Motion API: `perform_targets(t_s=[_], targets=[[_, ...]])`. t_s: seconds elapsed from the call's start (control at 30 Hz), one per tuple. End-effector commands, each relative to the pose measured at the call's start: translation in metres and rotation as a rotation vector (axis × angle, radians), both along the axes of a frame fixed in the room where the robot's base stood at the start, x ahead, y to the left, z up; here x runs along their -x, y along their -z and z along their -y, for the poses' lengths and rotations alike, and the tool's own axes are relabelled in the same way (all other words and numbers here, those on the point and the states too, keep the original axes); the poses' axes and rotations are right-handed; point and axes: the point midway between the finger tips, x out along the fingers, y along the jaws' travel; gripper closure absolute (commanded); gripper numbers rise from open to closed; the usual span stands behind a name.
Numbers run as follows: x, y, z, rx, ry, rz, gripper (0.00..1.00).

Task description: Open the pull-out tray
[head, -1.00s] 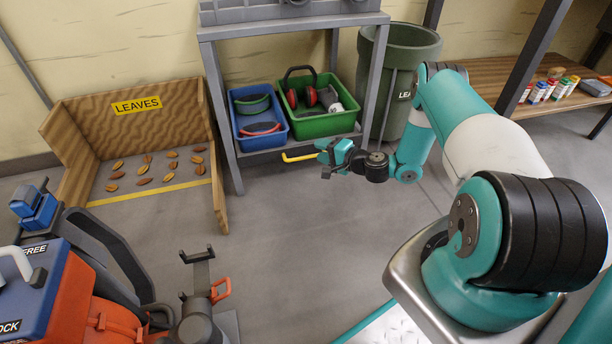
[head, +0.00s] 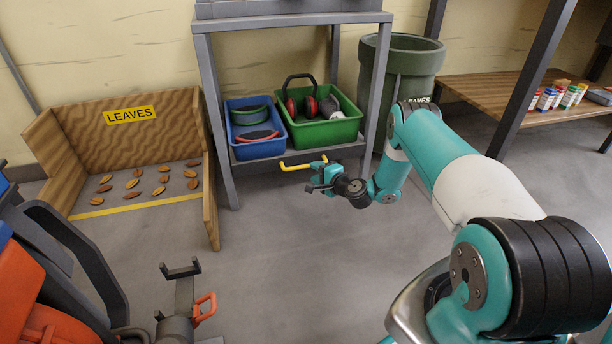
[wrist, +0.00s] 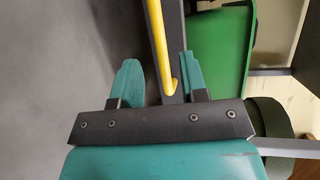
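The pull-out tray (head: 345,152) is a grey shelf low in a grey metal stand. It carries a blue bin (head: 259,150) and a green bin (head: 330,133). Its yellow bar handle (head: 296,166) sticks out at the front. My gripper (head: 316,175) is at the right end of the handle. In the wrist view my gripper (wrist: 158,78) is open, with its teal fingers apart. The yellow handle (wrist: 155,40) runs between them, with its bent end near the palm. A gap shows between the left finger and the handle; contact at the right finger is unclear.
A dark green barrel (head: 400,75) stands right of the stand, close behind my arm. A wooden leaves bay (head: 130,145) is at the left. Orange and blue equipment (head: 40,285) fills the lower left. Grey floor (head: 270,250) in front of the tray is clear.

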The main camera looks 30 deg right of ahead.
Motion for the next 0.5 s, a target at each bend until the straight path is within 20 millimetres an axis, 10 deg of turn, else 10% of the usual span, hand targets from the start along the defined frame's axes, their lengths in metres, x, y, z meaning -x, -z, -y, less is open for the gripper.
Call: perform_targets(t_s=[0.5], targets=[[-0.060, 0.011, -0.007, -0.001, 0.000, 0.000, 0.60]])
